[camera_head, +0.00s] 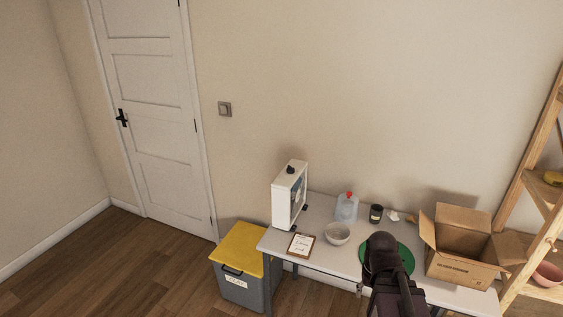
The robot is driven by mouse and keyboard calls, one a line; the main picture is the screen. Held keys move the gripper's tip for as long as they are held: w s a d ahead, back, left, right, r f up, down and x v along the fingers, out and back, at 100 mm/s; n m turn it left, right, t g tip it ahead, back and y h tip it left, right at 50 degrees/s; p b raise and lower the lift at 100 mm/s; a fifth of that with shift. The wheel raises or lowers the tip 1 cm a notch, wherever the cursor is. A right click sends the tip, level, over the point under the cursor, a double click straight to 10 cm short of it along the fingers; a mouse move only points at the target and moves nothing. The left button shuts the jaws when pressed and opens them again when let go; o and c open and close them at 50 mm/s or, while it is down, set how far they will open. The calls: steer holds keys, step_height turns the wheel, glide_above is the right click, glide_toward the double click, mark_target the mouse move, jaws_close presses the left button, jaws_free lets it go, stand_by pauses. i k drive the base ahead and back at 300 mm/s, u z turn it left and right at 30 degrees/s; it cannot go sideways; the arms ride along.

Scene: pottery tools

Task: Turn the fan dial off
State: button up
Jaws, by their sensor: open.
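The white box fan (279,207) stands upright at the left end of the table, its grille facing right. A small dark dial (291,169) sits on top of the fan. The dial is too small to read its setting. Dark links of my arm rise from the bottom edge, right of the middle, over the table. They are well to the right of the fan and apart from it. My gripper cannot be made out in this view.
The grey table (335,259) holds a clipboard (301,244), bowl (337,234), red-capped jug (347,208), dark jar (376,214), green disc (405,257) and open cardboard box (459,268). A yellow-lidded bin (241,289) stands left of it. A wooden shelf (525,187) is at right.

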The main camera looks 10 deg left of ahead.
mark_target(290, 170)
steer(key=z, duration=0.05)
steer(key=i, duration=1.15)
steer(key=z, duration=0.3)
